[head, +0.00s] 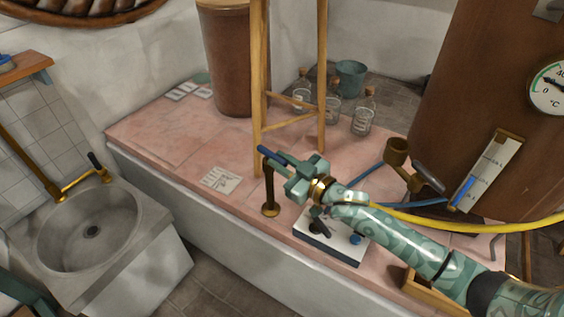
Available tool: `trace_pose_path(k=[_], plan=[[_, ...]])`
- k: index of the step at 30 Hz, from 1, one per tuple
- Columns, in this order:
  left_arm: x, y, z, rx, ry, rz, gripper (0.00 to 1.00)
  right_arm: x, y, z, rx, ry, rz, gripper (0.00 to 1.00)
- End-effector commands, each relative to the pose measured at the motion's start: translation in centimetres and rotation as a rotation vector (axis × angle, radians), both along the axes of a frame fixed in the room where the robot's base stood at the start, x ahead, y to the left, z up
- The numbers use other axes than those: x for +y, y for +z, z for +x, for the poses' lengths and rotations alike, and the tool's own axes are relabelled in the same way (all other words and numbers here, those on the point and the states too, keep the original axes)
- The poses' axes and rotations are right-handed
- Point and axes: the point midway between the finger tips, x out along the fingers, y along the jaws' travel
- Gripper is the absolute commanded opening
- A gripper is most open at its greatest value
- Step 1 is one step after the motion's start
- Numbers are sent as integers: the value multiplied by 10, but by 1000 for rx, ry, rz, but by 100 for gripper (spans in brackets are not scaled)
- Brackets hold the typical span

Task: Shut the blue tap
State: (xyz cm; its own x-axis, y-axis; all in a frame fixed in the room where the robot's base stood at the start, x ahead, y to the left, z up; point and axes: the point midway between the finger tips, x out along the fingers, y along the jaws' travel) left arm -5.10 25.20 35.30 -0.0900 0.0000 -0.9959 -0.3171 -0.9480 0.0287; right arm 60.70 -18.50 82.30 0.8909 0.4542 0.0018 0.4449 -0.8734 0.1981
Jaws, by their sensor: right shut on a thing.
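The blue tap is a brass post (269,192) standing on the pink-tiled bench, with a blue lever (266,153) at its top. The lever slants down from upper left to lower right, and its right part is hidden by the gripper. My right gripper (281,164) comes in from the lower right and is shut on the blue lever. The fingertips are small here and partly merge with the lever. My left gripper is not in view.
A wooden ladder (322,70) stands just behind the tap. A white box with knobs (332,243) sits under my right forearm. Bottles (363,115) stand behind, a copper vessel (460,85) at right. A yellow hose (440,229) crosses my arm. A sink (90,230) is at left.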

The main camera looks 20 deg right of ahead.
Motion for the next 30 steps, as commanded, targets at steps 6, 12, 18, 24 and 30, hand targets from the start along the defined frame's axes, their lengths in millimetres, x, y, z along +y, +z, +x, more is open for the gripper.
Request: trace_pose_path(k=[6, 12, 18, 24, 30], plan=[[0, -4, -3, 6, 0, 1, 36, -6, 0, 4, -4, 163, -3, 0], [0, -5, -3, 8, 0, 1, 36, -9, 0, 4, 3, 210, 4, 0], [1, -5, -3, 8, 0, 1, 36, -9, 1, 4, 2, 209, 4, 0], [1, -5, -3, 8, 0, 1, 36, -9, 1, 4, 2, 208, 3, 39], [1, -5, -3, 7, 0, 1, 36, -9, 1, 4, 3, 207, 3, 39]])
